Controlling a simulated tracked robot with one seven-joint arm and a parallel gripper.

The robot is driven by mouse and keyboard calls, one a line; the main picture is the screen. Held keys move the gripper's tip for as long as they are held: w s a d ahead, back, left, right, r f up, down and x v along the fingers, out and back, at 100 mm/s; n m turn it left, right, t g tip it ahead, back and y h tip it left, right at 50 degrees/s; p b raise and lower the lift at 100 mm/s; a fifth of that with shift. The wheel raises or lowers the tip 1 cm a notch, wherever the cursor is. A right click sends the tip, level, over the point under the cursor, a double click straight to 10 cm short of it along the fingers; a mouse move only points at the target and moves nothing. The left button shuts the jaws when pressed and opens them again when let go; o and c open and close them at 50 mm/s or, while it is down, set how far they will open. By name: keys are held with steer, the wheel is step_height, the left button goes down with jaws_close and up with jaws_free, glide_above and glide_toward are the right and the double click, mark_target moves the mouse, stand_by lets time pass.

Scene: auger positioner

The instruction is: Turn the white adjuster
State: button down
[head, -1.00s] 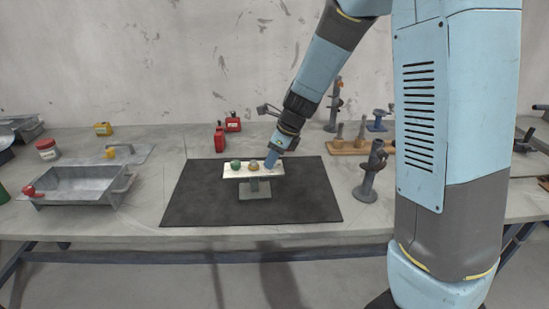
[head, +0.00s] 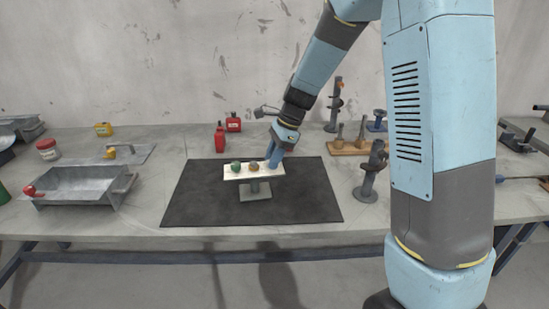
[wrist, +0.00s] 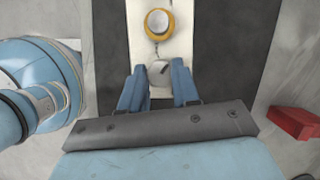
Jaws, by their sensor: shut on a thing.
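A pale panel (head: 262,176) on a pedestal (head: 260,194) stands on a dark mat. On it sit a green knob (head: 236,167) and a tan knob (head: 253,167), which shows as yellow with a pale cap in the wrist view (wrist: 158,22). The white adjuster (wrist: 159,72) is a round pale knob at the panel's end nearest my gripper. My gripper (wrist: 158,85) has its two blue fingers on either side of the white adjuster, shut on it. In the head view my gripper (head: 273,157) hides the white adjuster at the panel's right end.
The dark mat (head: 190,200) is clear around the pedestal. Red containers (head: 220,137) stand behind it. A grey upright fixture (head: 370,180) stands to its right, and a metal tray (head: 85,185) with a red part lies to its left. A red block (wrist: 294,122) shows in the wrist view.

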steer(key=n+g, duration=0.1)
steer(key=n, duration=0.2)
steer(key=n+g+h, duration=0.1)
steer(key=n, duration=0.2)
steer(key=shift+w+a, duration=0.1)
steer(key=shift+w, duration=0.1)
steer(key=n+h, duration=0.1)
steer(key=n, duration=0.2)
steer(key=n+g+h, duration=0.1)
steer(key=n, duration=0.2)
steer(key=shift+a+n, duration=0.15)
steer(key=shift+n, duration=0.15)
steer(key=n+h, duration=0.1)
steer(key=n, duration=0.2)
steer(key=n+h, duration=0.1)
steer(key=n, duration=0.2)
steer(key=shift+a+h, duration=0.15)
steer(key=shift+h, duration=0.15)
steer(key=shift+a+n+h, duration=0.1)
steer(key=shift+n+h, duration=0.6)
steer(key=shift+n, duration=1.2)
steer(key=shift+n+t+h, duration=0.4)
steer(key=shift+n, duration=0.8)
steer(key=c, duration=0.8)
jaws_free()
